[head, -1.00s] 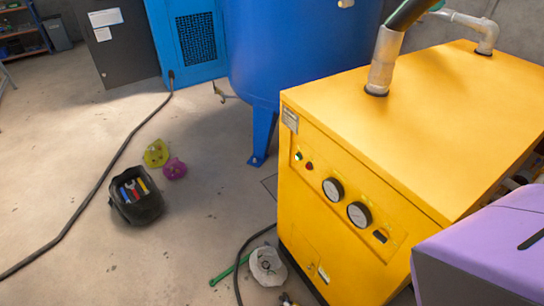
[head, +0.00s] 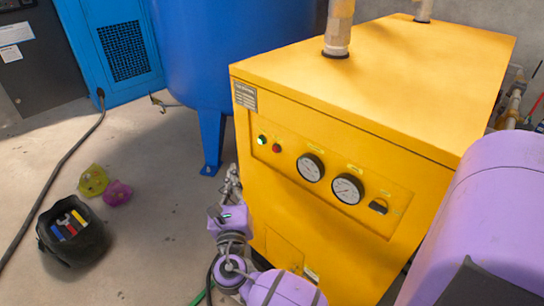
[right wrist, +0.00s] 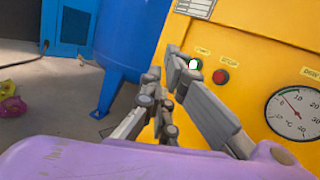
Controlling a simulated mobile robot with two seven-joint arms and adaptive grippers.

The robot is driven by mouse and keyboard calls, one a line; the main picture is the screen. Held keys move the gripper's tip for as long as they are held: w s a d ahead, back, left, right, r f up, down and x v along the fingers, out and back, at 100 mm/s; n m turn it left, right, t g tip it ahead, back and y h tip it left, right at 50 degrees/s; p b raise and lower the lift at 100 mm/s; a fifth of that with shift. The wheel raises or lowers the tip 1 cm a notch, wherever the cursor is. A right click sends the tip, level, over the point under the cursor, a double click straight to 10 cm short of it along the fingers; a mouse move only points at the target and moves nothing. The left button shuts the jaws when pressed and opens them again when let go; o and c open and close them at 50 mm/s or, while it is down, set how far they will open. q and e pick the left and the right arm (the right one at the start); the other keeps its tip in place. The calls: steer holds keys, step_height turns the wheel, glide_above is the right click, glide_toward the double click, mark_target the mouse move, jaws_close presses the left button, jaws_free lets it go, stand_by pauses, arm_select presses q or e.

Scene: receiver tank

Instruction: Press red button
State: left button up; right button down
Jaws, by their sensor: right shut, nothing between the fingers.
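The red button (head: 276,148) is on the front panel of a yellow machine (head: 330,215), just right of a green button (head: 261,139) and left of two gauges. In the right wrist view the red button (right wrist: 221,76) is in plain sight, right of the fingers, with the green button (right wrist: 195,64) close to the fingertips. My right gripper (head: 232,172) is shut and empty, at the left front edge of the machine, lower and left of the red button. Its fingers (right wrist: 164,68) do not cover the button. My left gripper is not in view.
Two round gauges (head: 346,189) and a black switch (head: 378,206) share the panel. A blue tank (head: 220,50) stands behind on legs. A black bag (head: 72,235) with tools and a dark hose (head: 52,185) lie on the floor at left.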

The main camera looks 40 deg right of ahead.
mark_target(275, 149)
steer(key=r+n, duration=0.1)
steer(key=r+n+h, duration=0.1)
steer(key=s+r+n+h, duration=0.1)
steer(key=shift+d+r, duration=0.2)
steer(key=shift+d, duration=0.2)
steer(key=d+b, duration=0.1)
steer(key=d, duration=0.7)
steer(key=shift+w+d, duration=0.4)
stand_by(0.4)
stand_by(0.7)
steer(key=shift+d, duration=0.1)
